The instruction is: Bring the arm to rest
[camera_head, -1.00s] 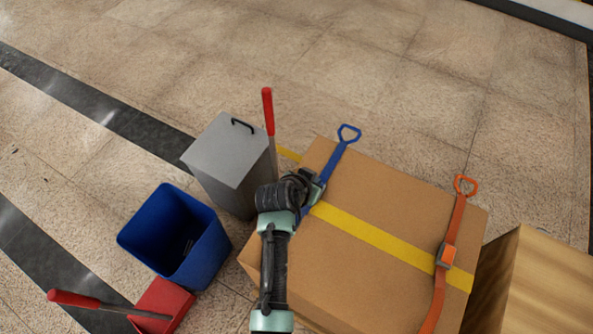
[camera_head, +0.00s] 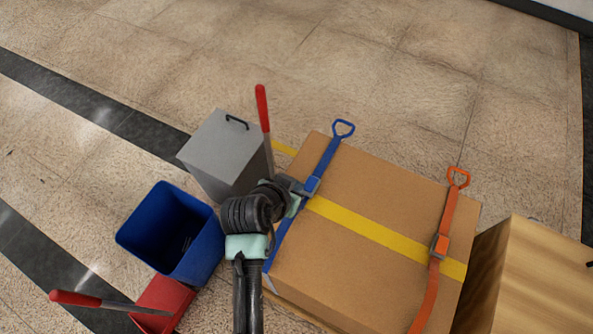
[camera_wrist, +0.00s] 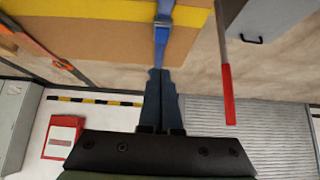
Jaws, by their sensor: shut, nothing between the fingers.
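My gripper (camera_head: 302,188) is at the left edge of a large cardboard box, next to the blue strap (camera_head: 326,163) in the head view. In the wrist view my gripper's two dark fingers (camera_wrist: 160,75) are together, with nothing held. The blue strap (camera_wrist: 163,35) appears just beyond the fingertips there; whether they touch it cannot be told. The arm comes up from the bottom of the head view, bent at the wrist.
The cardboard box (camera_head: 365,202) carries a yellow band and an orange strap (camera_head: 447,215). To the left stand a grey lidded bin (camera_head: 222,150), a red-handled tool (camera_head: 262,108), a blue bin (camera_head: 198,250) and a red dustpan (camera_head: 163,300). A wooden crate (camera_head: 545,285) stands right. Floor behind is open.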

